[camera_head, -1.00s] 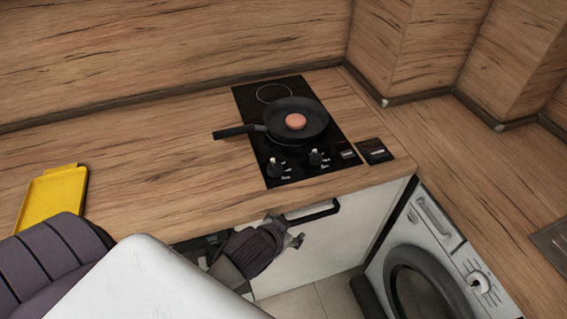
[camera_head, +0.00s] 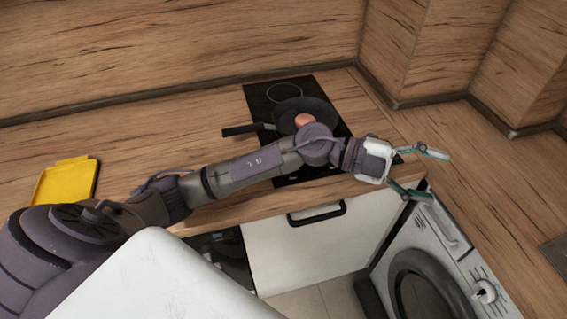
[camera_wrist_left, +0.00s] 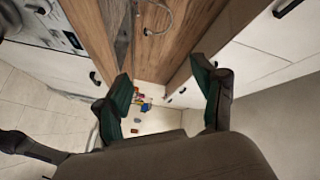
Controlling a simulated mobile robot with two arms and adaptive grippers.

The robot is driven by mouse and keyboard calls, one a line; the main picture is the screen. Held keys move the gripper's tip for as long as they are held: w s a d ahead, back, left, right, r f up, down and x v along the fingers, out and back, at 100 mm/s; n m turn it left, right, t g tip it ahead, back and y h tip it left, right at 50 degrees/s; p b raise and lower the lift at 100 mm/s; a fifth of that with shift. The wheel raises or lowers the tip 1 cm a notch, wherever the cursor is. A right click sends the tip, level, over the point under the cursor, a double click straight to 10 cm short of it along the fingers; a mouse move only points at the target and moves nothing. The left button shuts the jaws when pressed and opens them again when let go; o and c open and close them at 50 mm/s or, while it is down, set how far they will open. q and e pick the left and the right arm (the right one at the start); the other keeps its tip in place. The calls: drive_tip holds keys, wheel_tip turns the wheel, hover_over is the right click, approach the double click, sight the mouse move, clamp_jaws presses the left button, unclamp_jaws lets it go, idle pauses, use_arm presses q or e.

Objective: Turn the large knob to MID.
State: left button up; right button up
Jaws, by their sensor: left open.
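The black hob (camera_head: 262,102) is set in the wooden counter, with a dark frying pan (camera_head: 289,117) on it. My left arm crosses its front part, and the hob's control knobs are hidden behind the arm. My left gripper (camera_head: 428,175) is open and empty, to the right of the hob, above the counter's front edge and the washing machine's top. Its two spread fingers show in the left wrist view (camera_wrist_left: 163,78) with nothing between them. The washing machine has a round knob (camera_head: 484,291) on its panel, below the gripper. My right gripper is not in view.
A reddish round item (camera_head: 304,120) lies in the pan, whose handle (camera_head: 241,130) points left. A yellow tray (camera_head: 67,182) is on the left counter. The white cabinet door (camera_head: 290,248) has a dark handle (camera_head: 316,215). The counter behind and left of the hob is clear.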

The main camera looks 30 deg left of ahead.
use_arm(q)
drive_tip(key=w+a+f+m+g+y, duration=0.1)
drive_tip(key=a+f+g+y, duration=0.1)
drive_tip(key=a+f+y, duration=0.3)
drive_tip(key=w+a+f+g+y, duration=0.1)
drive_tip(key=w+a+f+y, duration=0.1)
drive_tip(key=a+f+y, duration=0.45)
drive_tip(key=a+r+n+g+y, duration=0.1)
drive_tip(key=a+r+n+y, duration=0.15)
drive_tip(key=a, duration=0.75)
drive_tip(key=a+r+n+g+y, duration=0.15)
drive_tip(key=a+y, duration=0.25)
drive_tip(key=a, duration=0.7)
drive_tip(key=shift+t, duration=0.45)
wheel_tip(320, 180, down, 11)
drive_tip(key=p, duration=0.3)
drive_tip(key=shift+s+d, duration=0.1)
drive_tip(key=shift+d, duration=0.05)
drive_tip(key=shift+f, duration=0.65)
drive_tip(key=c, duration=1.1)
drive_tip(key=shift+c, duration=0.2)
